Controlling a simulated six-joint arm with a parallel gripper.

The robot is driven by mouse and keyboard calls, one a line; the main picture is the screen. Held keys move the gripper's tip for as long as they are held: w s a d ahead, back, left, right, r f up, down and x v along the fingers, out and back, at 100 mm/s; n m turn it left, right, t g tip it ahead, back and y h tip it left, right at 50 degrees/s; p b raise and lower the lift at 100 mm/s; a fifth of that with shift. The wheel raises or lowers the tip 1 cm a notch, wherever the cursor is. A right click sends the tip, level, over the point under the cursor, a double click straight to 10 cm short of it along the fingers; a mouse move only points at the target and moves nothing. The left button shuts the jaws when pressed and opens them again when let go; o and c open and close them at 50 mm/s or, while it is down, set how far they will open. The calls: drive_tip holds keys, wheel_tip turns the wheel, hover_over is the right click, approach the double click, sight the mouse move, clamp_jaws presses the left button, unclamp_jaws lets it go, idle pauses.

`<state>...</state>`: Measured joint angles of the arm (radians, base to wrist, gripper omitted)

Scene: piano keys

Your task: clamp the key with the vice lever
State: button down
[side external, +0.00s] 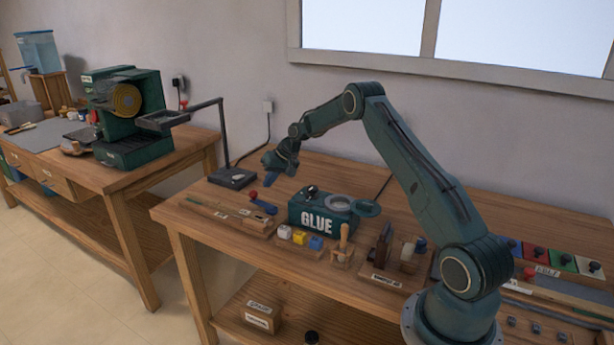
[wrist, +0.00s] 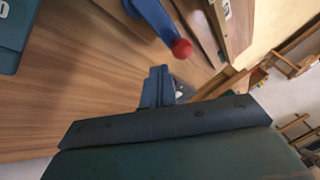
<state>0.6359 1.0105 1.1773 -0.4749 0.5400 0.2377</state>
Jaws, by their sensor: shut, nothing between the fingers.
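The vice lever is a blue bar (side external: 264,206) with a red knob (side external: 253,195), on the bench just below and left of my gripper in the side view. In the wrist view the blue bar (wrist: 154,17) and red knob (wrist: 182,48) lie ahead of the fingers. My gripper (side external: 271,181) is shut and empty, its blue fingertips above the bench and apart from the lever. The fingers show together in the wrist view (wrist: 157,84). A wooden strip in a long tray (side external: 228,214) sits left of the lever; I cannot tell whether it is the key.
A green GLUE box (side external: 318,211) stands right of the lever, with a round opening on top. Yellow, white and blue cubes (side external: 300,238) sit in front of it. A black lamp base (side external: 232,178) stands behind left. Some bare bench lies between the tray and lamp.

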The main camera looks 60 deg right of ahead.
drive_tip(key=v, duration=1.1)
drive_tip(key=shift+d+f, duration=0.15)
drive_tip(key=shift+d, duration=0.25)
drive_tip(key=shift+a, duration=0.1)
drive_tip(key=s+a+r+n, duration=0.1)
drive_tip(key=s+a+r, duration=0.3)
drive_tip(key=a+r, duration=0.25)
drive_tip(key=s+a+r+n+h, duration=0.1)
drive_tip(key=s+a+r, duration=0.35)
drive_tip(key=a, duration=0.35)
drive_tip(key=s+a+r+n, duration=0.1)
drive_tip(key=s+a+r, duration=0.2)
drive_tip(key=a+r, duration=0.35)
drive_tip(key=s+a+f+n, duration=0.1)
drive_tip(key=s+a, duration=0.4)
drive_tip(key=s, duration=0.7)
drive_tip(key=s+a+f+n, duration=0.1)
drive_tip(key=s+a, duration=0.5)
drive_tip(key=s, duration=0.6)
drive_tip(key=shift+s+a+f+n, duration=0.2)
drive_tip(key=shift+s+f+n, duration=0.1)
drive_tip(key=shift+n, duration=0.3)
